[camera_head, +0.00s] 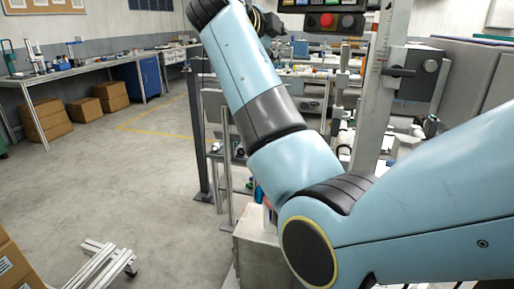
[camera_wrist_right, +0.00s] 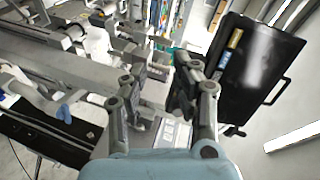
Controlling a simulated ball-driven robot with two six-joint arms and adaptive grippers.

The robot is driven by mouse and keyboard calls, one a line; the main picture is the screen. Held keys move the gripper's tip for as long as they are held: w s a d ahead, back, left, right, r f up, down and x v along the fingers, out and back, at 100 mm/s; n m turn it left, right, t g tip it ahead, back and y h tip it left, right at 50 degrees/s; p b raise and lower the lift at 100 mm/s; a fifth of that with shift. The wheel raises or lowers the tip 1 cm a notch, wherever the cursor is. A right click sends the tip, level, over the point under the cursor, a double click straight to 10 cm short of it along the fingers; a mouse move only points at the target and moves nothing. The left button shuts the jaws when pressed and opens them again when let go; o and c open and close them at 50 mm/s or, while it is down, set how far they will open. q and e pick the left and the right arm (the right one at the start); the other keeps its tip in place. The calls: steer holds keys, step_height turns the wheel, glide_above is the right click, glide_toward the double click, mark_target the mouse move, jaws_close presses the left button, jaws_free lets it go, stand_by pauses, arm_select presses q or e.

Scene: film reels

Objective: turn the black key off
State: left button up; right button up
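In the head view, a dark control panel (camera_head: 336,8) at the top edge carries a red round button (camera_head: 327,20) between dark round knobs. I cannot tell whether one of these knobs is the black key. My right arm reaches up from the lower right, and my right gripper (camera_head: 268,22) shows small and partly hidden behind its wrist, left of the panel. In the right wrist view my right gripper (camera_wrist_right: 150,95) has its two fingers apart, with nothing held between them. No key can be made out in this wrist view. My left gripper is not in view.
Workbenches (camera_head: 70,73) and cardboard boxes (camera_head: 45,120) line the left. The floor at left is mostly clear.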

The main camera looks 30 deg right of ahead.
steer(key=a+f+n+y+b, duration=0.1)
steer(key=f+n, duration=0.5)
steer(key=f, duration=1)
steer(key=a+f+n+y+b, duration=0.1)
steer(key=a+f+n+y, duration=0.2)
steer(key=f, duration=1.4)
steer(key=shift+a+f+n+t+y, duration=0.3)
steer(key=shift+n+y, duration=0.6)
steer(key=shift+n, duration=1.2)
steer(key=shift+s, duration=0.1)
